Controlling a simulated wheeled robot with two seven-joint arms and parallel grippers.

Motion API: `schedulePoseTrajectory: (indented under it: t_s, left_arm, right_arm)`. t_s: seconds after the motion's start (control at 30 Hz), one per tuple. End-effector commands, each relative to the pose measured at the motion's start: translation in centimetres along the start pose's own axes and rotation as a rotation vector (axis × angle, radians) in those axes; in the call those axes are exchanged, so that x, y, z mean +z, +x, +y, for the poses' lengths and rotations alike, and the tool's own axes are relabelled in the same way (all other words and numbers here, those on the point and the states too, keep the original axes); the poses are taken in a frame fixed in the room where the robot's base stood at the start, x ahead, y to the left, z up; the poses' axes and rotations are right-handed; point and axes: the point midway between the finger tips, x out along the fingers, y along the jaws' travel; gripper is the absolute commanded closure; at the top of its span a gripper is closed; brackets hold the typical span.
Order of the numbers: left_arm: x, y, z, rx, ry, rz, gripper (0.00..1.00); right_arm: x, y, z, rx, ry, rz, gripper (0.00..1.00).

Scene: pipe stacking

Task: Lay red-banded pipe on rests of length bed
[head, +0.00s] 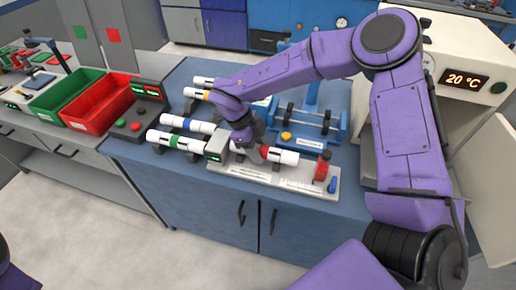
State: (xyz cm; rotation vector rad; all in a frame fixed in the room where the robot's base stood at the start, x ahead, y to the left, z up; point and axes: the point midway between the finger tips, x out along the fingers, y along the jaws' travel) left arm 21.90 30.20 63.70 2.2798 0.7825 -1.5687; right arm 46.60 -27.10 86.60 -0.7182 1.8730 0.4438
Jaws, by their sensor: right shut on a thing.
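The red-banded pipe (284,156) is white with a red band near my right gripper. It lies lengthwise along the length bed (288,184), a pale plate with a small green display block (215,147) at its left end and a red stop (322,166) at its right end. My right gripper (252,152) is shut on the pipe near its band, over the bed. The gripper hides the pipe's left part and the rests below. I cannot tell whether the pipe touches the rests. My left gripper is not in view.
Left of the bed lie a green-banded pipe (175,141) and a blue-banded pipe (187,125). A yellow-banded pipe (196,93) lies further back. A blue roller device (307,120) stands behind the bed. A white oven (465,55) is at right, and green (62,93) and red (98,103) bins are at left.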

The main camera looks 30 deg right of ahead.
Motion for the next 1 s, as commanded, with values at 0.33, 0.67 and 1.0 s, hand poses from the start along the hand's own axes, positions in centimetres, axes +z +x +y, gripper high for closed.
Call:
schedulePoseTrajectory:
  t_s: [0.33, 0.67, 1.0]
  left_arm:
    - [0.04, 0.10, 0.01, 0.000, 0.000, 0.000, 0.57]
    - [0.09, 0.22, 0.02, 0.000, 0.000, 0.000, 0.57]
    - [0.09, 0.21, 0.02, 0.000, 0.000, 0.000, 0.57]
  right_arm:
    - [0.12, 0.28, 0.00, 0.000, 0.000, 0.000, 0.87]
    - [0.34, 0.72, 0.02, 0.000, 0.000, 0.000, 0.87]
    - [0.35, 0.75, 0.02, 0.000, 0.000, 0.000, 0.25]
